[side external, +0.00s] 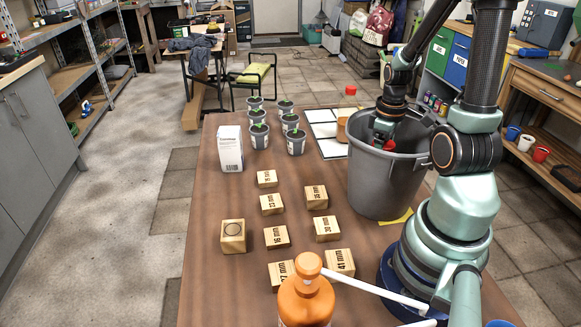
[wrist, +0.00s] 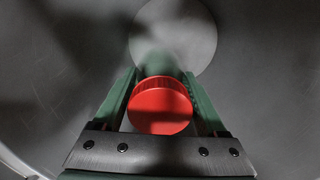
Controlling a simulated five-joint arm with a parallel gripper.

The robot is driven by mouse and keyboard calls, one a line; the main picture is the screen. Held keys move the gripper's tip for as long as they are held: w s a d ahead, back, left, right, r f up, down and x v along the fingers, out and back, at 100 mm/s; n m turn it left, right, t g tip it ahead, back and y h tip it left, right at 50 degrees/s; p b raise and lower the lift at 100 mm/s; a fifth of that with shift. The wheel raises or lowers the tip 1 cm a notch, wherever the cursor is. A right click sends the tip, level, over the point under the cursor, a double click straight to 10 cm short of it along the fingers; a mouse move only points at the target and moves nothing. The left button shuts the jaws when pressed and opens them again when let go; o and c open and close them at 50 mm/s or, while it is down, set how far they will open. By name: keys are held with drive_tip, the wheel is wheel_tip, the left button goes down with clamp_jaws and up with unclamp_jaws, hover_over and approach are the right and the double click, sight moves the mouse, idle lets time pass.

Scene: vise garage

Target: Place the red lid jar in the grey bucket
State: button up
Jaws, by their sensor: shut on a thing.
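The grey bucket (side external: 385,185) stands upright on the right part of the brown table. My gripper (wrist: 161,95) is inside the bucket's mouth, and in the side view it shows just within the rim (side external: 382,140). It is shut on the red lid jar, whose red lid (wrist: 160,108) sits between the two green fingers in the wrist view. In the side view a bit of the red lid (side external: 390,144) shows inside the bucket. The jar's body is mostly hidden below the lid. The bucket's inner grey wall fills the wrist view around it.
Wooden blocks with size labels (side external: 276,237) lie left of the bucket. Potted seedlings (side external: 259,136) and a white carton (side external: 231,148) stand further back. An orange bottle (side external: 306,300) stands at the front.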

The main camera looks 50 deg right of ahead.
drive_tip(key=shift+f, duration=2.4)
drive_tip(key=o, duration=1.2)
drive_tip(key=shift+f, duration=0.1)
drive_tip(key=shift+o, duration=0.2)
wheel_tip(320, 180, up, 12)
drive_tip(key=shift+r, duration=0.15)
